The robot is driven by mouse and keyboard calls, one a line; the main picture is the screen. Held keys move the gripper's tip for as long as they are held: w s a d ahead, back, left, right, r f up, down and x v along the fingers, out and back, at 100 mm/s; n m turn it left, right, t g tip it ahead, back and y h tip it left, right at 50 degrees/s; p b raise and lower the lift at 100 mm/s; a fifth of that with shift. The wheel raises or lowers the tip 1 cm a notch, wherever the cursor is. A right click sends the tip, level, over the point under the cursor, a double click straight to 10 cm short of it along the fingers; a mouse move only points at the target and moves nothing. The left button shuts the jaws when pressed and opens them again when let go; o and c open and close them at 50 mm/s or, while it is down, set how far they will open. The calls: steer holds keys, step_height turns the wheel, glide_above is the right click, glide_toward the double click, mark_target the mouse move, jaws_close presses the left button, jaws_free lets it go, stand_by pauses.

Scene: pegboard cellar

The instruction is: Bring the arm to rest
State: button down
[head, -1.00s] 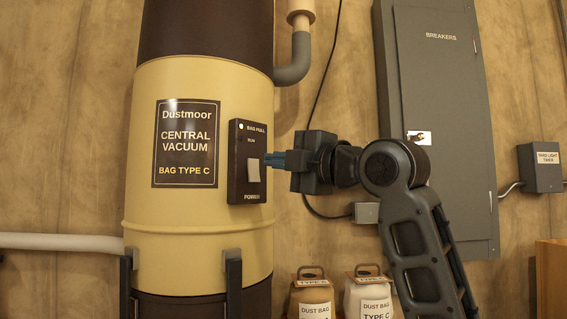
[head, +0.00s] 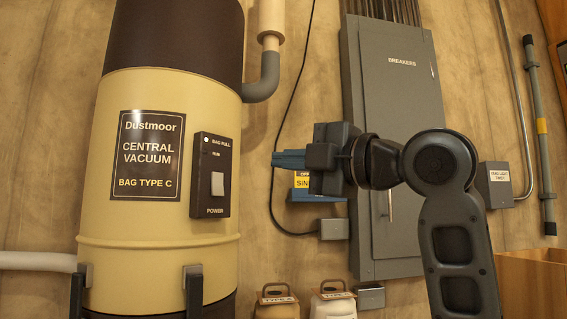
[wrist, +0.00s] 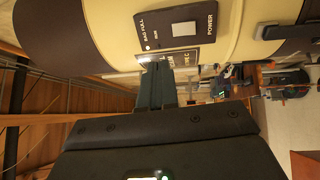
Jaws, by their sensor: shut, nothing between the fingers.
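My gripper (head: 275,159) is shut and empty in the head view, with its blue fingers pointing left. It is in the air to the right of the vacuum's dark switch plate (head: 210,175), with a gap between them. The fingers also show in the wrist view (wrist: 155,70), together, with the switch plate (wrist: 178,28) beyond them. The plate carries a pale rocker switch (head: 217,184) marked POWER and a small lamp marked BAG FULL that looks white.
The cream and brown central vacuum (head: 150,220) stands at left. A grey breaker cabinet (head: 405,100) is behind my arm. A blue box (head: 305,195) with a yellow label is partly hidden behind my gripper. Two dust bags (head: 332,305) stand below. A timer box (head: 495,185) is at right.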

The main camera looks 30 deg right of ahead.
stand_by(0.3)
step_height(320, 180, down, 29)
steer(key=s+m+t+h, duration=0.15)
steer(key=m+h, duration=0.25)
steer(key=m, duration=1)
steer(key=s+a+f+m+g+h, duration=0.1)
steer(key=s+f+m+g+h, duration=0.35)
steer(key=s+f, duration=1)
steer(key=s+f+m, duration=0.2)
steer(key=s+f, duration=0.1)
steer(key=s, duration=0.9)
steer(key=s+a+f+m+y, duration=0.1)
steer(key=s+f, duration=0.3)
steer(key=s, duration=0.9)
steer(key=shift+m, duration=0.45)
